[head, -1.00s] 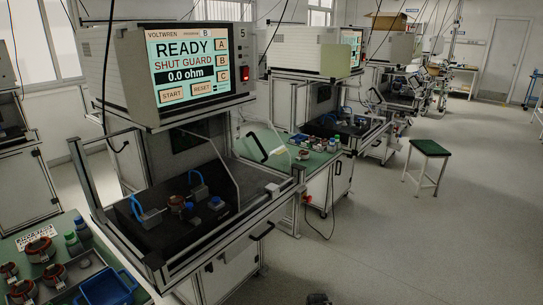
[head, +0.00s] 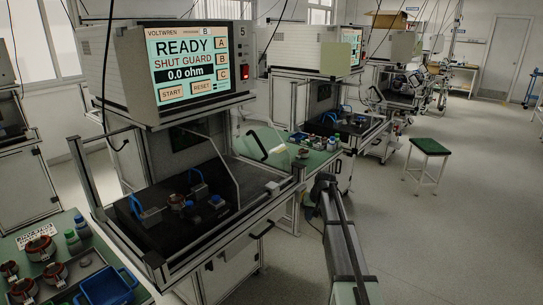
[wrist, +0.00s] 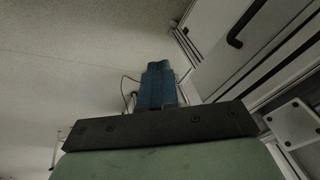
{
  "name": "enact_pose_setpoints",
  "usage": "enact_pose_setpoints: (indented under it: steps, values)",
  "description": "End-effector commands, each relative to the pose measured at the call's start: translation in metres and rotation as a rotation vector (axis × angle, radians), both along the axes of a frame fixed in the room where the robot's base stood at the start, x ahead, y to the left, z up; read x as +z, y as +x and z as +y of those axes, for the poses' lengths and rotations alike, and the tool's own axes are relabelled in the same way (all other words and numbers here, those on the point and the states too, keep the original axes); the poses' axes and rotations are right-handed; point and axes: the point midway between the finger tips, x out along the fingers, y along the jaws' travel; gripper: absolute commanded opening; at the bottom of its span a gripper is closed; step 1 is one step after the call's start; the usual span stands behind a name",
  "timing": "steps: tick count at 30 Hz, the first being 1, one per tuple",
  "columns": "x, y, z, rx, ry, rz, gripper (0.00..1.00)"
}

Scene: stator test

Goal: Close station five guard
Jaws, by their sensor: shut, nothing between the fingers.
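Station five (head: 242,32) has a screen (head: 186,62) reading READY, SHUT GUARD, 0.0 ohm. Its guard seems to be raised: a clear side panel (head: 226,165) with a slanted edge and a black handle (head: 257,146) show above the right side of the bench, and the dark test bed (head: 160,222) looks uncovered in front. My gripper (head: 325,186) is right of the station's front corner, apart from the handle. In the wrist view its blue fingers (wrist: 157,84) are together and empty.
Another black handle (head: 262,231) is on the station's front, below the bench. A green side table (head: 283,155) stands behind to the right, a green-topped stool (head: 431,147) farther right. Stators and a blue tray (head: 108,288) lie at front left. Floor on the right is clear.

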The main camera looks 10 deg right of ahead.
Motion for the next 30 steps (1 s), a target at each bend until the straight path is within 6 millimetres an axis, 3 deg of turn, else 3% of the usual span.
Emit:
enact_pose_setpoints:
  steps: [1,3,15,18,24,30]
  values:
    - [0.026,0.025,-0.003,0.008,0.010,-0.021,0.00]
    - [0.058,0.047,-0.005,0.024,0.029,-0.045,0.00]
    - [0.243,0.156,0.007,0.236,0.156,-0.137,0.00]
    - [0.267,0.174,0.014,0.316,0.195,-0.137,0.00]
    - [0.284,0.194,0.029,0.514,0.285,-0.119,0.00]
    - [0.293,0.174,0.045,0.758,0.359,-0.125,0.00]
